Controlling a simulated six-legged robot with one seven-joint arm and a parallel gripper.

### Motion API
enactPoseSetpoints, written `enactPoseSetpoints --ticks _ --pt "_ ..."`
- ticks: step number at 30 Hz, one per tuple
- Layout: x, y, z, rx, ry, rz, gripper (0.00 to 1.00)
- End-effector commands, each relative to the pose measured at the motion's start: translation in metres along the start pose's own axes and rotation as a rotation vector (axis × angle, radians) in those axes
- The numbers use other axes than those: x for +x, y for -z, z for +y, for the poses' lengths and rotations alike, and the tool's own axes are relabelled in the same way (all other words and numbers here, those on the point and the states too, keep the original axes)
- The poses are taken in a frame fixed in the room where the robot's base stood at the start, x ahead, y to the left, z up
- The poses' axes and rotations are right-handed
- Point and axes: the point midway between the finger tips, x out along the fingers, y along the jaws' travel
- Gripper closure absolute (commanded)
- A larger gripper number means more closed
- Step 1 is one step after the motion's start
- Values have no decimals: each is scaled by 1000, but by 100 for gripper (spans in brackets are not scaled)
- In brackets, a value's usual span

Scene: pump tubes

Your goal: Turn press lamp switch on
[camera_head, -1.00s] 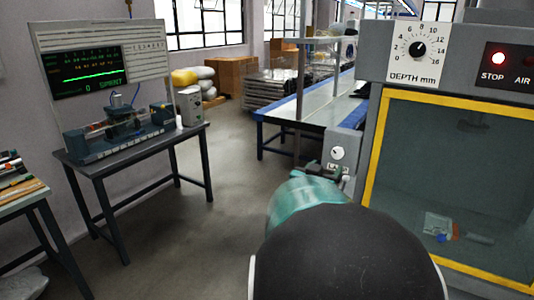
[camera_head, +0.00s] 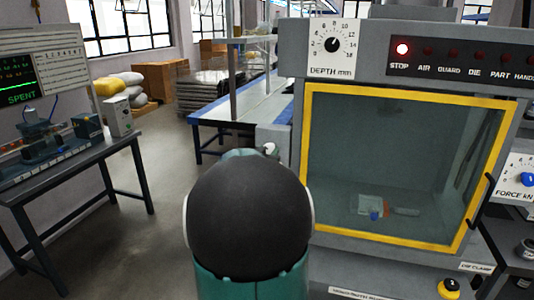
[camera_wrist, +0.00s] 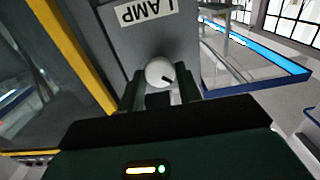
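The lamp switch is a round pale knob (camera_wrist: 159,72) with a dark pointer mark on a grey panel. A white LAMP label (camera_wrist: 146,13) shows upside down beside it in the wrist view. My gripper (camera_wrist: 159,88) is open, with its two dark green fingers apart, one to each side of the knob. I cannot tell whether either finger touches it. In the head view a small part of the pale knob (camera_head: 269,149) shows just past my arm, which hides my gripper there.
A force dial (camera_head: 527,179) is at the right. A bench (camera_head: 90,160) stands left, with clear floor between.

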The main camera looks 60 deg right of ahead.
Motion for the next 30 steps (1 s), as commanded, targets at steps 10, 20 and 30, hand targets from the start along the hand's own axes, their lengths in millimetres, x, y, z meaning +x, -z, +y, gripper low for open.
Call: enactPoseSetpoints --ticks 10,20,30 --pt "0 0 0 13 -1 0 88" --pt "0 0 0 154 0 0 88" --pt "0 1 0 450 0 1 88"
